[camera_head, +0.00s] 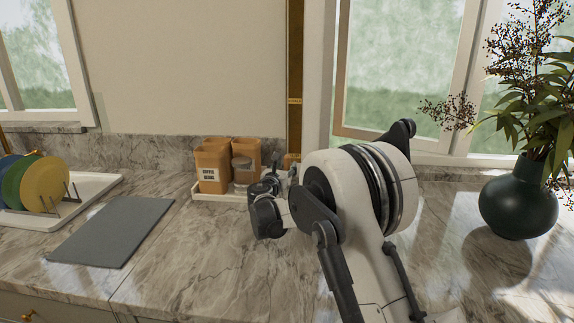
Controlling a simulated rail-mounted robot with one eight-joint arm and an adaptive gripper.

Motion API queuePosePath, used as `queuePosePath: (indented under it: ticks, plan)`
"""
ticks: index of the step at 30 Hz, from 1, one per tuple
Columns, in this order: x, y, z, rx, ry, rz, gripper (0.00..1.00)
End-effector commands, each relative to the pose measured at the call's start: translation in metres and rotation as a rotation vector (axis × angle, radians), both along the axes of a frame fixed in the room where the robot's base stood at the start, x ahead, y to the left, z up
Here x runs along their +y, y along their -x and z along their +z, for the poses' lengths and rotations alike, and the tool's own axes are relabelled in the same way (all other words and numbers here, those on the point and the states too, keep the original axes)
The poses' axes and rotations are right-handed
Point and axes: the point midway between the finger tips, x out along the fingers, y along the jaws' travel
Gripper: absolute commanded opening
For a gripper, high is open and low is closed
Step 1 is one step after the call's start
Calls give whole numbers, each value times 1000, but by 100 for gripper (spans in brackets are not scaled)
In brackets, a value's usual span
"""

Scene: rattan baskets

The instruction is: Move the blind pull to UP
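A tall narrow brown strip (295,60) runs down the wall beside the window, with a small pale label (294,101) partway down. A tan piece (291,158) shows at the strip's lower end, just above the counter; it may be the blind pull, but I cannot read any UP mark. My gripper (275,182) is in front of and below this piece, near the jars. My own arm covers much of it, and its fingers are too small and hidden to tell open from shut. I cannot tell whether it touches the tan piece.
A dark vase (518,200) with plants stands right. A grey mat (112,232) and a plate rack (45,186) are left.

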Motion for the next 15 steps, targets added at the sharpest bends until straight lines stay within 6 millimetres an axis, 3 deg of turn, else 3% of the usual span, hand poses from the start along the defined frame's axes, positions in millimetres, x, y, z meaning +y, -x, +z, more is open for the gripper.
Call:
queuePosePath:
  ticks: [9, 15]
  plan:
    - [14, 62, 0, 0, 0, 2, 39]
    - [19, 86, 0, 0, 0, 1, 39]
